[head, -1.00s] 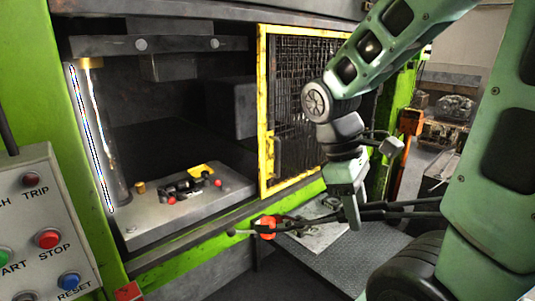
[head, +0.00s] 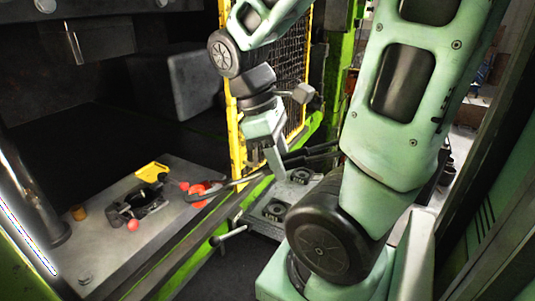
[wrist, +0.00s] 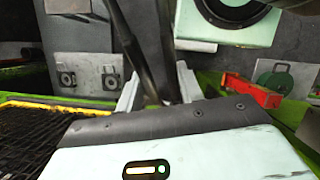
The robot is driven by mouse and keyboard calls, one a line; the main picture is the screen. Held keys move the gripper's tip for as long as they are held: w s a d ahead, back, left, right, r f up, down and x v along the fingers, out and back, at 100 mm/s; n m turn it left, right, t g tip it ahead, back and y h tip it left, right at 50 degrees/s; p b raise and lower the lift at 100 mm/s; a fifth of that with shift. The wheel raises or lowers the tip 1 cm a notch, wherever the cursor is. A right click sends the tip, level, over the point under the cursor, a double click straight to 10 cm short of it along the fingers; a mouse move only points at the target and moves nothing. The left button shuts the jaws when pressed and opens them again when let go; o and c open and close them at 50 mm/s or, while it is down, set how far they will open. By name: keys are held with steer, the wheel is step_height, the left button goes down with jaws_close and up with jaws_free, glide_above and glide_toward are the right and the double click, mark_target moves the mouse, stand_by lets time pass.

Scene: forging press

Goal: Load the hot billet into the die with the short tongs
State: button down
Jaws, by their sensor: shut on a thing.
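My gripper (head: 277,165) is shut on the dark handles of the short tongs (head: 312,155). The wrist view shows the handles (wrist: 137,45) running between the fingers. The tongs reach left through the press opening, and the glowing orange-red billet (head: 203,188) is at their jaw end, over the right edge of the press bed. The dark die (head: 146,203), with red-knobbed parts beside it, sits on the bed just left of the billet. A gap shows between billet and die. The billet's exact height and grip in the jaws are hard to tell. The wrist view does not show billet or die.
The yellow mesh guard (head: 236,135) stands close behind my gripper. A yellow piece (head: 152,172) lies behind the die. A lever (head: 230,235) sticks out at the front. A plate with round fittings (head: 272,211) lies below the tongs.

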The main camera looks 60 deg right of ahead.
steer(key=shift+w+a+f+b, duration=0.15)
steer(key=shift+w+a+b, duration=0.3)
steer(key=shift+w, duration=1.8)
steer(key=shift+w+a+f+b, duration=0.15)
steer(key=shift+w+a+b, duration=0.3)
steer(key=shift+w, duration=1.8)
steer(key=shift+w+a+f+b, duration=0.15)
steer(key=shift+w+a+b, duration=0.3)
steer(key=shift+w, duration=1.8)
steer(key=w+a+f+p, duration=0.1)
steer(key=w+f, duration=0.1)
steer(key=w, duration=0.3)
steer(key=shift+w+a, duration=0.25)
steer(key=shift+w, duration=0.15)
steer(key=shift+w+a+p, duration=0.1)
steer(key=shift+w+p, duration=0.25)
steer(key=shift+p, duration=0.3)
steer(key=shift+f+b, duration=0.3)
steer(key=shift+f, duration=0.25)
steer(key=c, duration=1.3)
jaws_free()
steer(key=shift+o, duration=0.5)
steer(key=shift+s, duration=0.2)
